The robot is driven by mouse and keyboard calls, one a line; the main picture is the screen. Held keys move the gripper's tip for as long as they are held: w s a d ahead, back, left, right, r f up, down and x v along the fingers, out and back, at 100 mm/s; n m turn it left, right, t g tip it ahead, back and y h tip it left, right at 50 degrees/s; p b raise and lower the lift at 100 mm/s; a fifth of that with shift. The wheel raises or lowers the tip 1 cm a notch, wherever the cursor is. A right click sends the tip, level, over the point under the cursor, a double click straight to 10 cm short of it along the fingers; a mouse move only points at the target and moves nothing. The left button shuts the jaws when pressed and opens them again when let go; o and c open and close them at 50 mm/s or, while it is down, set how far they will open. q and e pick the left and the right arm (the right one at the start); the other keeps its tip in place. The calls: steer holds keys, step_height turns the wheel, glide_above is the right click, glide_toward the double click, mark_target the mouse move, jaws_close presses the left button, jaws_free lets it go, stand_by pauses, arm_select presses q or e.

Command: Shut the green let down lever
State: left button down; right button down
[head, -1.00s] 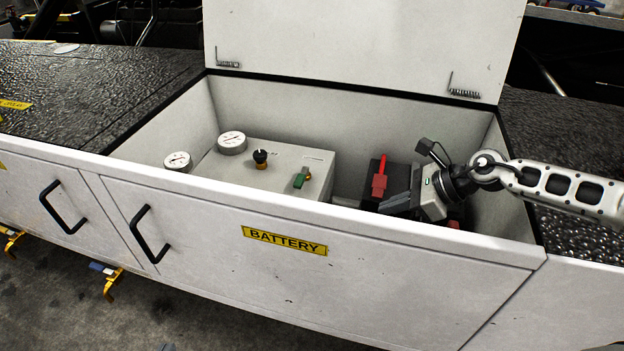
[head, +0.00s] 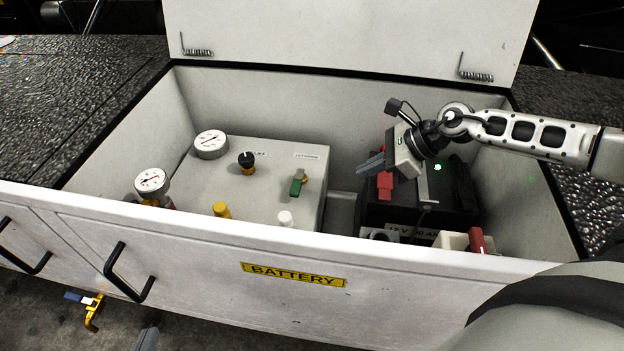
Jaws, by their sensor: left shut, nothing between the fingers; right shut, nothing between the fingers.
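The green let down lever (head: 296,187) sits on a small brass valve on top of the grey box (head: 262,175) inside the open battery compartment. Its handle points down toward the front, below a small printed label. My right gripper (head: 364,169) is shut and empty. It hangs in the air to the right of the lever, apart from it, near a red handle. My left gripper (head: 146,340) shows only as a grey tip at the bottom edge, outside the compartment and far from the lever. It is shut.
Two gauges (head: 211,144), a black knob (head: 246,159), a yellow cap (head: 222,210) and a white cap (head: 285,218) surround the lever. A black battery (head: 440,200) and red handle (head: 477,240) lie right. The front wall (head: 190,235) bounds the compartment; its lid (head: 340,35) stands open.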

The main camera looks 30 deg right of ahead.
mark_target(298, 184)
steer(key=shift+w+a+r+x, duration=0.25)
steer(key=shift+r+x, duration=0.1)
steer(key=shift+x, duration=1.8)
steer(key=shift+w+a+r+x, duration=0.2)
steer(key=shift+a+r+x, duration=0.1)
steer(key=shift+x, duration=1.85)
steer(key=shift+w+a+r+x, duration=0.2)
steer(key=shift+r+x, duration=0.15)
steer(key=shift+x, duration=1.8)
